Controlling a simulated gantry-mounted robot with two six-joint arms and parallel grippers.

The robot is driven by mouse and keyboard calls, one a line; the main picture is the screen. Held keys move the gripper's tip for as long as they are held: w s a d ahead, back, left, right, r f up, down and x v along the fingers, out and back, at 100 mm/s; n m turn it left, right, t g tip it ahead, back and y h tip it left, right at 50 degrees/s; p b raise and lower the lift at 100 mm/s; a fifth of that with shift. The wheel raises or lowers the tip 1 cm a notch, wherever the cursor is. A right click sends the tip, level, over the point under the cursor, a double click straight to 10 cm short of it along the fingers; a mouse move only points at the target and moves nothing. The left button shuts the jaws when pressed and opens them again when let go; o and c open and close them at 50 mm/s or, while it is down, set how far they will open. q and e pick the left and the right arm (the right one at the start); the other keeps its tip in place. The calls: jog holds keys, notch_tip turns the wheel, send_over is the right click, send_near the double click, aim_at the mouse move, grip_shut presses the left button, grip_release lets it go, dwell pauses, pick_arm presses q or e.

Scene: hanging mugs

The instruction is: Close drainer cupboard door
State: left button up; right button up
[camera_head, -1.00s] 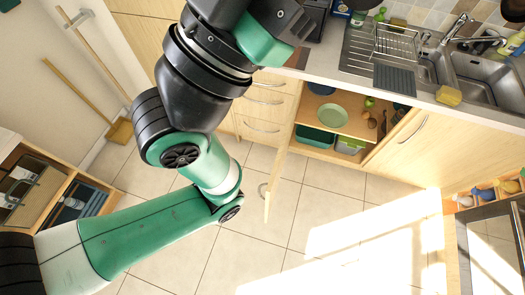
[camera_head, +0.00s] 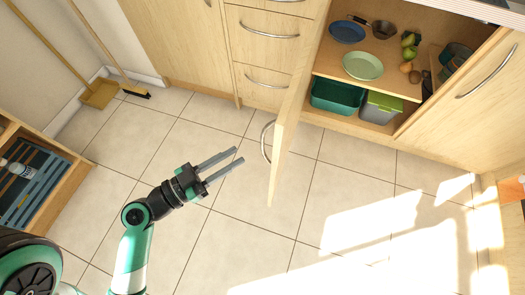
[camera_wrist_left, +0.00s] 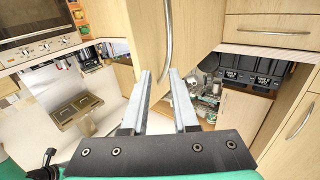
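The light wood cupboard door (camera_head: 285,135) stands swung out into the room, seen nearly edge-on in the head view, with a curved metal handle (camera_head: 265,141) on its left face. The cupboard (camera_head: 405,119) behind it is open and its shelf shows. My left gripper (camera_head: 239,156) is open and empty, left of the door, its fingers pointing toward the handle but apart from it. In the left wrist view the two fingers (camera_wrist_left: 159,71) are spread, with the door (camera_wrist_left: 197,35) and its vertical handle (camera_wrist_left: 168,45) just ahead. My right gripper is not in view.
The cupboard holds a blue dish (camera_head: 347,32), a green plate (camera_head: 362,66), a green bin (camera_head: 336,96) and a grey bin (camera_head: 381,107). Closed drawers (camera_head: 262,52) stand left of it. A low shelf unit (camera_head: 70,178) is at left. The tiled floor around the gripper is clear.

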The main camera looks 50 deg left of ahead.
aim_at(263, 139)
pick_arm(q)
jog(key=shift+n+y, duration=0.4)
jog(key=shift+y, duration=0.1)
jog(key=w+f, duration=0.1)
jog(key=w, duration=0.2)
jog(key=w+f+p, duration=0.1)
jog(key=w, duration=0.3)
jog(key=w+f+p, duration=0.1)
jog(key=w, duration=0.3)
jog(key=shift+a+f, duration=0.2)
jog(key=shift+a, duration=0.15)
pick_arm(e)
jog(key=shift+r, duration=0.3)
pick_arm(q)
grip_shut()
dwell(0.4)
